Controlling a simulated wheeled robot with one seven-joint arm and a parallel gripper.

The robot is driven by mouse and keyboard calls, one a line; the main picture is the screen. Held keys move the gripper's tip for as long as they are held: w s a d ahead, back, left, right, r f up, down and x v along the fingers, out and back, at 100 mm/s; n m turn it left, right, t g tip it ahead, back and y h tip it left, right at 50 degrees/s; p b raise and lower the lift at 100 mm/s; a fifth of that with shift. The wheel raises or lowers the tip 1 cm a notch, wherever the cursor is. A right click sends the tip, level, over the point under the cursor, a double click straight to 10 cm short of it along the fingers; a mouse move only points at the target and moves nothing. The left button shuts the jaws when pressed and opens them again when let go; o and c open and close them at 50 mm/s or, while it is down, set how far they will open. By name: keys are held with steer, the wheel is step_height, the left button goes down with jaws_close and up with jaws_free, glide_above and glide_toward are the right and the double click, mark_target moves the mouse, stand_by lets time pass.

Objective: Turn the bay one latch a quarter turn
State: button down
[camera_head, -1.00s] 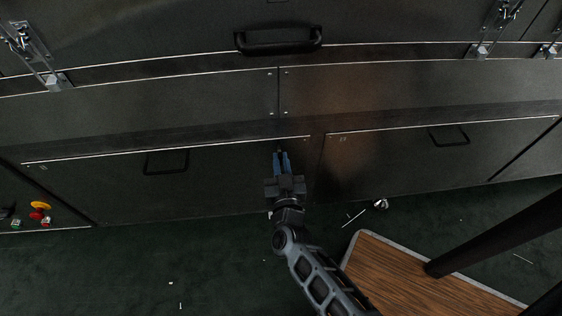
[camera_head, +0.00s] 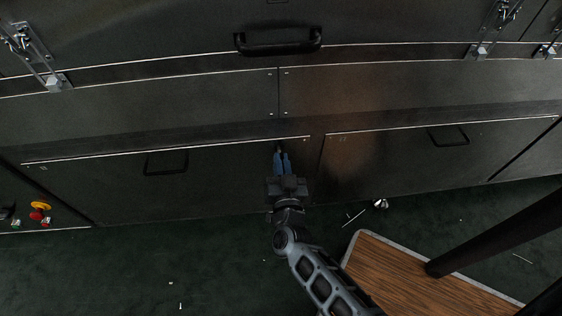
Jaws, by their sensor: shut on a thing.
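My gripper (camera_head: 281,158) reaches up from the lower middle to the right end of the left lower panel (camera_head: 110,187). Its blue fingers are close together on a small dark part (camera_head: 279,149) near the panel's top right corner. That part looks like the bay one latch. The fingers and the small size of the part hide most of its shape, so its angle cannot be told.
The left panel has a black handle (camera_head: 166,162), and the right lower panel (camera_head: 400,160) has another (camera_head: 447,136). A larger handle (camera_head: 278,40) is above. Red and yellow buttons (camera_head: 40,209) sit at left. A wooden-topped table (camera_head: 400,275) stands at lower right.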

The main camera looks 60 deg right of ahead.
steer(key=shift+s+d+f+m+b, duration=0.15)
steer(key=shift+m+b, duration=0.6)
steer(key=shift+m, duration=2.95)
steer(key=shift+w+a+f+m+b, duration=0.1)
steer(key=shift+m+b, duration=0.6)
steer(key=shift+m, duration=3)
steer(key=c, duration=1.2)
jaws_free()
steer(key=shift+p+v, duration=0.35)
steer(key=shift+v, duration=3.55)
